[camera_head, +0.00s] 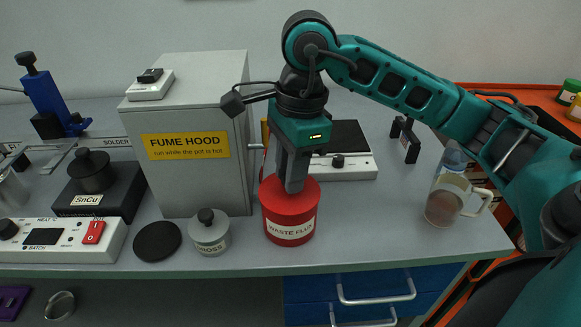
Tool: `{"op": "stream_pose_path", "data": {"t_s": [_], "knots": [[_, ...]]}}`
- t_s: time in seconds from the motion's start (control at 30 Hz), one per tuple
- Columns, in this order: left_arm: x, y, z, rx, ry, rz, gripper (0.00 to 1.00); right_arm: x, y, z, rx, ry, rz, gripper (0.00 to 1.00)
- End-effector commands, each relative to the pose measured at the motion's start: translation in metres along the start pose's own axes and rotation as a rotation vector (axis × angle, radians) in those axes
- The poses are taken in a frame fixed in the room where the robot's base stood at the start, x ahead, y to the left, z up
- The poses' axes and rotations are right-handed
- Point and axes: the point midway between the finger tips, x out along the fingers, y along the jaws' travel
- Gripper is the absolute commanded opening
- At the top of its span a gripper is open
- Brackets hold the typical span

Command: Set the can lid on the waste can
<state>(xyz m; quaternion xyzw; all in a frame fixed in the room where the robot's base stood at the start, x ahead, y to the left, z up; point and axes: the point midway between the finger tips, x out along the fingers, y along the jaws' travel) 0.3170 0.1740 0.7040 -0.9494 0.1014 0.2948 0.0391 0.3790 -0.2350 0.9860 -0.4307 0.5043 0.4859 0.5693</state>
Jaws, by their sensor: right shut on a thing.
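The waste can (290,232) is red with a white "WASTE FLUX" label and stands upright near the front edge of the bench. The can lid (271,190) is a red disc over the can's mouth. It looks level and lined up with the can; I cannot tell whether it rests fully on the rim. My right gripper (293,188) points straight down over the can, shut on the can lid near its middle, where the fingers hide the grip. My left gripper is not in view.
A grey fume hood (195,185) stands close left of the can. A lidded dross pot (210,238) and a flat black disc (157,241) lie left of it. A white device (355,168) is behind. A clear jug (445,200) stands right; bench between is free.

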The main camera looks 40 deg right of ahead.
Motion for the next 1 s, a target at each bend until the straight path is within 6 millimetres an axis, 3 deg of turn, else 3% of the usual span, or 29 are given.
{"op": "stream_pose_path", "data": {"t_s": [0.23,0.27,0.3,0.53,0.73,1.0], "knots": [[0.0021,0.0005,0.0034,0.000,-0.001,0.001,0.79,0.0033,0.0000,-0.0005,0.000,0.000,0.000,0.00],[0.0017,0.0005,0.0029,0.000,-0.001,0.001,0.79,0.0025,0.0000,-0.0004,0.000,0.000,0.000,0.29],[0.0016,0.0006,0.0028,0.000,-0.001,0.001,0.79,0.0024,0.0000,-0.0004,0.000,0.000,0.000,0.33],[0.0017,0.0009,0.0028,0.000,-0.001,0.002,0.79,0.0025,0.0000,-0.0004,0.000,0.000,0.000,0.55],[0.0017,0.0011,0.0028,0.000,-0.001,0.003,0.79,0.0026,0.0000,-0.0005,0.000,0.000,0.000,0.58],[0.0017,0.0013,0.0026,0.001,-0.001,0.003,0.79,0.0026,0.0000,-0.0004,0.000,0.000,0.000,0.83]]}}
